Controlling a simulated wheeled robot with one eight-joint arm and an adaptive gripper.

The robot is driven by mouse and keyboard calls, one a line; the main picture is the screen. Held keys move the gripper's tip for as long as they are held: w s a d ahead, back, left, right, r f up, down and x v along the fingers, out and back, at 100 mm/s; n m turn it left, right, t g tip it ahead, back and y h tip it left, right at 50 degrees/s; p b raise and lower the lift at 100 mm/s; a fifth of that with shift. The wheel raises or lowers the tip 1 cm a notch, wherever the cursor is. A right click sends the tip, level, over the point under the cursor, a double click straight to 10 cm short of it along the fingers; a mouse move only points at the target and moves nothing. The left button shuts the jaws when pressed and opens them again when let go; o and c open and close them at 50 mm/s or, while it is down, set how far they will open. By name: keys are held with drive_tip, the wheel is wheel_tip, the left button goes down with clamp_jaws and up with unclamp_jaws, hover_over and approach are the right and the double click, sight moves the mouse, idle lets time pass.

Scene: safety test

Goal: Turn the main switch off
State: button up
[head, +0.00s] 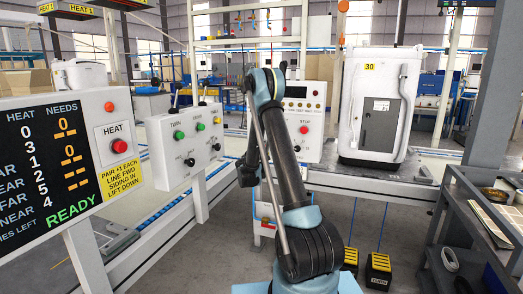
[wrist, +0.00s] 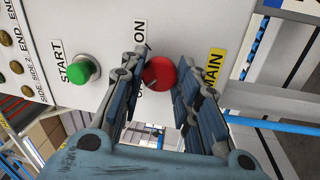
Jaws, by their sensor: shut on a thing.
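The main switch is a red knob (wrist: 160,73) on a pale panel (wrist: 112,32) in the wrist view. A yellow MAIN label (wrist: 213,69) and a white ON label (wrist: 139,33) are beside it. Another label is mostly hidden by a finger. My gripper (wrist: 162,60) is shut on the red knob, with one finger on each side of it. The knob's exact turn is hard to read. In the head view my arm stands in front of the pale panel (head: 318,95), and my gripper and the main switch are hidden behind it.
A green START button (wrist: 82,70) is close beside my gripper. A red STOP button (head: 304,129) is on the panel. A control box (head: 180,155) stands to the left, a white machine (head: 380,105) to the right. A grey cart (head: 480,215) stands at the far right.

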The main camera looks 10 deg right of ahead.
drive_tip(key=shift+a, duration=0.2)
drive_tip(key=o, duration=1.1)
drive_tip(key=shift+w+f, duration=0.1)
drive_tip(key=shift+f, duration=0.05)
drive_tip(key=shift+c, duration=0.2)
drive_tip(key=shift+d, duration=0.1)
drive_tip(key=v, duration=1.2)
